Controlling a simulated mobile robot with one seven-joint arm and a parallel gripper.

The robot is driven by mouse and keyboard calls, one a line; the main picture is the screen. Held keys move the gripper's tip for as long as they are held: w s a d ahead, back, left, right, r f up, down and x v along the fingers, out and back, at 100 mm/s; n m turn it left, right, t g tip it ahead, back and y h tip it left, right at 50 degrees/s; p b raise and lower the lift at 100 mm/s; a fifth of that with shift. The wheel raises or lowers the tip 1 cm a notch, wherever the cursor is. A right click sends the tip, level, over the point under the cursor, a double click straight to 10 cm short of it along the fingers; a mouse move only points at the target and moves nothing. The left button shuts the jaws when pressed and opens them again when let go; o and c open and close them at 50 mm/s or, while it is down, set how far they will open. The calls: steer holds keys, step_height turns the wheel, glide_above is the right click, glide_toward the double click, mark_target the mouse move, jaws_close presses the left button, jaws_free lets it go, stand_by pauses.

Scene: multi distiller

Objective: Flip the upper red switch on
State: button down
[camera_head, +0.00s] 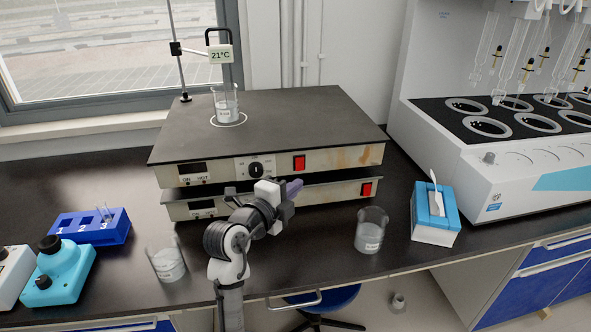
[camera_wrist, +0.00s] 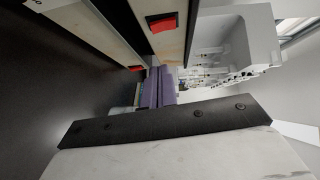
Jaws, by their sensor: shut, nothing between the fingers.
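The upper red switch (camera_head: 299,162) sits on the front panel of the upper hot plate (camera_head: 340,158), right of a black dial. The lower red switch (camera_head: 366,189) is on the lower plate's front, further right. My gripper (camera_head: 294,188) is in front of the stacked plates, below the upper switch and apart from it. Its purple fingers (camera_wrist: 158,88) are shut and empty. In the wrist view the larger, nearer red switch (camera_wrist: 162,23) is above the fingers, and a smaller red switch (camera_wrist: 136,68) lies beyond. Whether either switch is on is too small to tell.
A beaker (camera_head: 226,103) stands on the upper plate under a 21°C thermometer. Beakers stand on the bench at left (camera_head: 167,262) and right (camera_head: 371,230) of my arm. A blue rack (camera_head: 90,226) is at left.

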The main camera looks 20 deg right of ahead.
mark_target(304, 170)
steer(key=w+d, duration=0.1)
steer(key=w+p, duration=0.1)
steer(key=w, duration=0.1)
steer(key=w+d+p, duration=0.1)
steer(key=w, duration=0.1)
steer(key=shift+w+d+f, duration=0.1)
steer(key=shift+d+f, duration=0.25)
steer(key=shift+f, duration=0.1)
steer(key=b, duration=0.3)
steer(key=shift+w+f, duration=0.15)
steer(key=shift+f, duration=0.15)
steer(key=shift+r+p, duration=0.35)
steer(key=shift+p, duration=0.05)
steer(key=shift+f, duration=0.1)
